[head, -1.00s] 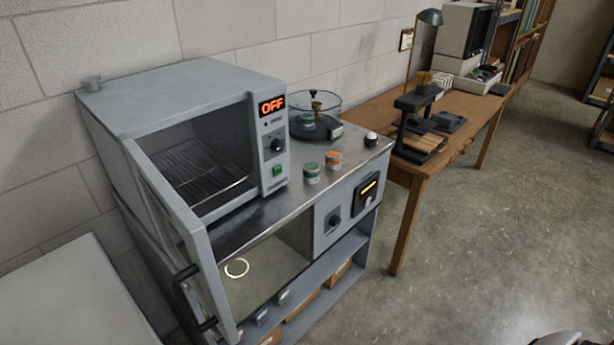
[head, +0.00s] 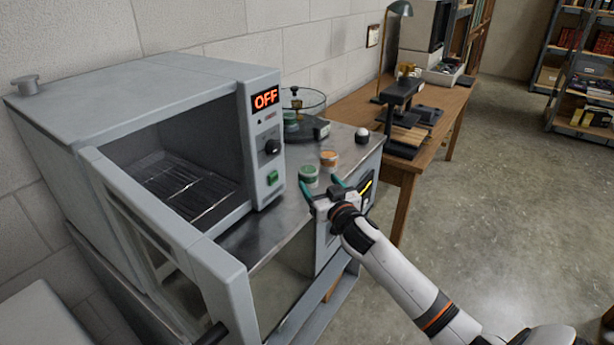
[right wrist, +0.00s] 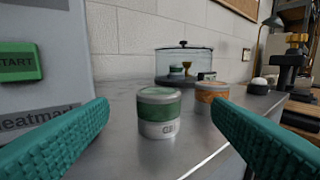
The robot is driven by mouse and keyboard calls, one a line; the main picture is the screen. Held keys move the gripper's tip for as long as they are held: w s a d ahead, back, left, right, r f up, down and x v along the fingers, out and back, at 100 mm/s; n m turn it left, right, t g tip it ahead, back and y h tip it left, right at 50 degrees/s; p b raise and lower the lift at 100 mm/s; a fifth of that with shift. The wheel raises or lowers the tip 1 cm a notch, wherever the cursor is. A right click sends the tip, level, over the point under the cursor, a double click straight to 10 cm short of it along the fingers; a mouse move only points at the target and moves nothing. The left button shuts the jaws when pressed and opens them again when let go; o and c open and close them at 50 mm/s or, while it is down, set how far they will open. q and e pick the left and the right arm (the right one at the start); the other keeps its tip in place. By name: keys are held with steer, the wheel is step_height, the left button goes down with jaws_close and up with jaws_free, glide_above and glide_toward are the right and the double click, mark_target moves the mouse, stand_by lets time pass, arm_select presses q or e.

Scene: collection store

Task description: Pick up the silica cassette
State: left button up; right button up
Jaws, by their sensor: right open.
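A small round cassette with a green band and pale lid (head: 309,175) stands upright on the steel bench top; its front label shows in the right wrist view (right wrist: 158,112). A similar orange-banded cassette (head: 329,158) stands behind it to the right, also in the right wrist view (right wrist: 207,97). I cannot tell from the lettering which is the silica one. My right gripper (head: 334,186) is open at the bench's front edge. In the right wrist view its teal fingers (right wrist: 160,122) spread either side of the green cassette, which is ahead and apparently untouched. My left gripper is not in view.
The oven (head: 170,130) reads OFF, its door open toward the front left. A glass desiccator (head: 303,115) with a green item inside stands behind the cassettes. A white knob (head: 361,135) sits at the right. The wooden table (head: 440,115) holds a press.

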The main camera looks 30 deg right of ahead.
mark_target(312, 178)
steer(key=w, duration=0.5)
steer(key=w+d, duration=0.1)
steer(key=w, duration=0.1)
steer(key=shift+w+d+f, duration=0.1)
steer(key=shift+w+f, duration=0.25)
steer(key=shift+f, duration=0.05)
steer(key=c, duration=1.1)
